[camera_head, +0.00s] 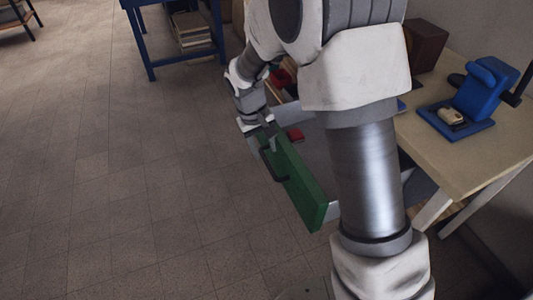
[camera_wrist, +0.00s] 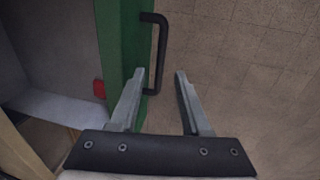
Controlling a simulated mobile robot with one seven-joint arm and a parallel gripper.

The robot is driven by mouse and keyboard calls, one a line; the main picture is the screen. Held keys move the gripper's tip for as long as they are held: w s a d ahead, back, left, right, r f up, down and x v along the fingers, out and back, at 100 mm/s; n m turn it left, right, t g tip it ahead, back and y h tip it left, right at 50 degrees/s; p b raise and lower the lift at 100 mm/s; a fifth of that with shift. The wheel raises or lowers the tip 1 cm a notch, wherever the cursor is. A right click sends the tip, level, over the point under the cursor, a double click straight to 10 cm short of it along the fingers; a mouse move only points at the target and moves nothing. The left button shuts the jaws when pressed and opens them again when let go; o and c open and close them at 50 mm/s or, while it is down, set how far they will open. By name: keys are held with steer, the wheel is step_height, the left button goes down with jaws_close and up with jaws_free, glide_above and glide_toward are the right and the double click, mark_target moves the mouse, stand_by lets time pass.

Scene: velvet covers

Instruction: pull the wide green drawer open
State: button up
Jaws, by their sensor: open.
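The wide green drawer (camera_head: 300,190) stands pulled out from under the table, its grey inside showing behind the green front. Its dark bar handle (camera_head: 268,165) is on the outer face. In the wrist view, the green front (camera_wrist: 120,40) is upper left and the black handle (camera_wrist: 161,45) runs beside it. My gripper (camera_wrist: 160,74) is open, one finger by the green front and the other over the floor side. The handle's near end shows between the fingers; contact cannot be told. In the head view my gripper (camera_head: 268,134) is at the front's far end.
A small red object (camera_head: 295,134) lies inside the drawer. The wooden table (camera_head: 480,160) on the right holds a blue device (camera_head: 482,90) and a brown box (camera_head: 425,45). A blue-framed table (camera_head: 150,50) stands at the back. The tiled floor at left is clear.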

step_height(320, 180, up, 12)
steer(key=a+p, duration=0.2)
steer(key=shift+s+p, duration=0.35)
steer(key=shift+s, duration=0.05)
steer(key=shift+f, duration=0.1)
steer(key=s+d+r+m+t+y, duration=0.1)
steer(key=s+d+r+m+t, duration=0.1)
steer(key=s+d+r, duration=0.8)
steer(key=s+d+r+m+t+y, duration=0.1)
steer(key=s+d+r+m+t, duration=0.2)
steer(key=s, duration=0.9)
step_height(320, 180, up, 15)
steer(key=p, duration=1.5)
steer(key=shift+d+r+n+p, duration=0.15)
steer(key=shift+d+n+p, duration=0.15)
steer(key=shift+d+n, duration=0.15)
steer(key=shift+d, duration=0.1)
